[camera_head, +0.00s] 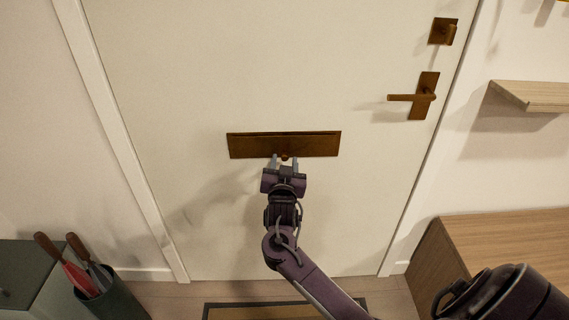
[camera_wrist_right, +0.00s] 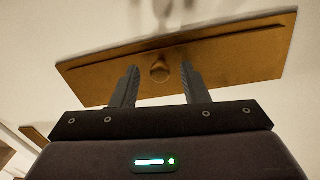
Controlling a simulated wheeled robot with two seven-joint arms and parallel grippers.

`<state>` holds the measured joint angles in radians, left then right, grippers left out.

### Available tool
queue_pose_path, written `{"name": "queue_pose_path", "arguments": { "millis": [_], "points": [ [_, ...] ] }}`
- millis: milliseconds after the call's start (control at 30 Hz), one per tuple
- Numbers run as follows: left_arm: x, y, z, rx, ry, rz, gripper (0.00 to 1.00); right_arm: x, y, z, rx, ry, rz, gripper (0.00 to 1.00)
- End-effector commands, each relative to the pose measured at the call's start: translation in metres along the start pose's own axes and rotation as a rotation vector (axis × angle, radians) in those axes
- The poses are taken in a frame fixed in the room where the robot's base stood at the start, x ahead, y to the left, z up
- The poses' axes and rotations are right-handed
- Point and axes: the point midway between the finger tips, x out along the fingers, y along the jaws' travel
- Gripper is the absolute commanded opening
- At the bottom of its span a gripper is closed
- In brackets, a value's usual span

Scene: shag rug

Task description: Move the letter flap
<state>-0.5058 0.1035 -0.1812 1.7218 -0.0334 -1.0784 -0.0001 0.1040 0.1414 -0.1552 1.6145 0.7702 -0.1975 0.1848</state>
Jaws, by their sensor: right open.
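The letter flap (camera_head: 310,144) is a wide bronze-brown plate on the cream door, with a small round knob (camera_wrist_right: 160,72) at its lower middle edge. It also fills the upper part of the right wrist view (camera_wrist_right: 225,55). My right gripper (camera_head: 284,158) is at the flap's lower edge, with its two fingers apart on either side of the knob. In the right wrist view the fingers (camera_wrist_right: 158,85) are spread and the knob shows between their tips; I cannot tell whether they touch it. My left gripper is not in view.
A brown door handle (camera_head: 412,97) and a lock plate (camera_head: 443,31) are at the door's right. A wooden shelf (camera_head: 535,96) and cabinet (camera_head: 510,235) stand at right. A bin of umbrellas (camera_head: 115,300) stands beside a grey cabinet (camera_head: 25,275) at lower left. A mat (camera_head: 225,311) lies below.

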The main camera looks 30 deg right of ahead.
Motion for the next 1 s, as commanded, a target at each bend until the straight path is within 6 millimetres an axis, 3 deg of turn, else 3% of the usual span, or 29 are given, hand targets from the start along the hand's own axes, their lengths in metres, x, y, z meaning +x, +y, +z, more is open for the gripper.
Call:
{"name": "queue_pose_path", "arguments": {
  "millis": [333,667,1000],
  "points": [
    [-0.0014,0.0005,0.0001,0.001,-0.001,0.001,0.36,0.0064,0.0001,0.0002,0.000,-0.001,-0.001,0.41],
    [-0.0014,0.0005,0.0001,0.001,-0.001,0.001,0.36,0.0061,0.0002,0.0004,-0.001,-0.001,0.000,0.00],
    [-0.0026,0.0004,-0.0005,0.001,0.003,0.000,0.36,0.0058,0.0001,-0.0002,-0.001,-0.005,0.000,0.00]
  ]
}}
